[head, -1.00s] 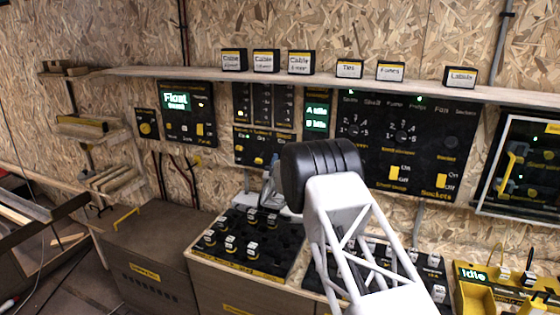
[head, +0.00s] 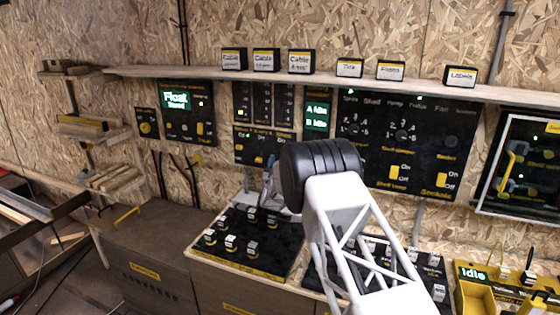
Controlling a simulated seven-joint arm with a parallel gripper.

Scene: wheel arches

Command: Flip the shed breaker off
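A black wall panel (head: 376,170) at right of centre has small white labels along its top, two dials and two yellow switches with On and Off marks. One yellow switch (head: 393,172) sits above small lettering that looks like "Shed lamp". The other yellow switch (head: 440,180) sits above "Sockets". I cannot tell which control is the shed breaker, or its position. My gripper (head: 268,188) shows only as a grey-blue sliver left of my dark wrist, in front of the wall below the left-hand panels. My wrist hides most of it, including the fingertips.
Other panels hang left: a "Float" display (head: 175,101) and an idle display (head: 316,117). A shelf (head: 210,76) with labelled boxes runs above. Below stand a black tray of switch-like pieces (head: 283,262) and a yellow tray (head: 476,298). A framed case (head: 490,205) hangs far right.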

